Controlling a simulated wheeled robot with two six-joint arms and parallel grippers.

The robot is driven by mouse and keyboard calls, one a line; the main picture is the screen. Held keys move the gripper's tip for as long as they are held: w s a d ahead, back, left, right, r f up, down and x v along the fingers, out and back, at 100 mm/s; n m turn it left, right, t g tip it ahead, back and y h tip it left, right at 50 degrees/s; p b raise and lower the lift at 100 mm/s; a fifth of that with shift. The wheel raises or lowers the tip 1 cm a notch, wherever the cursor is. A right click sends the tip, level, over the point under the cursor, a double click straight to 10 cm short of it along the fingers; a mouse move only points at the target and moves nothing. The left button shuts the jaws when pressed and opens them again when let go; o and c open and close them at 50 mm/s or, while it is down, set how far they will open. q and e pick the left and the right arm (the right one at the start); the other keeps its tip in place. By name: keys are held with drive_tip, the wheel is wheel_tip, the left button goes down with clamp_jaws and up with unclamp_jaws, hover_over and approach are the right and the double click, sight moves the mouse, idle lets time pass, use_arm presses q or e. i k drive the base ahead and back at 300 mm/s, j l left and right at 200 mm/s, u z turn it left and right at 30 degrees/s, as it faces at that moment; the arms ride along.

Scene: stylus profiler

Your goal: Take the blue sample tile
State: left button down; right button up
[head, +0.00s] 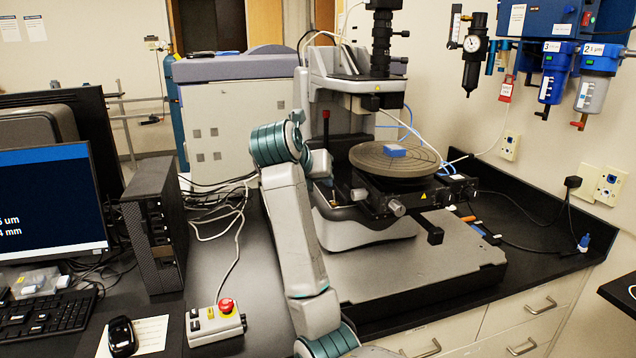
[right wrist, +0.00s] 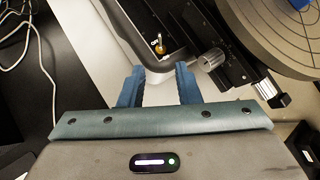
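The blue sample tile (head: 395,151) is a small flat block lying on the round grooved stage (head: 372,163) of the profiler. In the right wrist view only an edge of the tile (right wrist: 300,4) shows at the top right corner, on the stage (right wrist: 268,40). My right gripper (right wrist: 158,86) is open with nothing between its two blue fingers. It is over the instrument's base, to the left of the stage and apart from the tile. In the head view its fingers are not clearly seen behind my arm. My left gripper is not in view.
The microscope column (head: 382,45) stands behind the stage. Stage knobs (head: 397,207) stick out in front. A control box with a red stop button (head: 226,306), a computer tower (head: 155,225) and a monitor (head: 50,205) are on the left. The grey slab (head: 430,265) in front is largely clear.

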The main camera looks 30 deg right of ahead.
sight(392, 150)
drive_tip(key=k+j+z, duration=0.2)
drive_tip(key=j+z, duration=0.15)
drive_tip(key=z, duration=0.15)
drive_tip(key=i+l+z, duration=0.1)
drive_tip(key=z, duration=0.35)
drive_tip(key=i+l+z, duration=0.1)
drive_tip(key=z, duration=0.3)
drive_tip(key=i, duration=0.05)
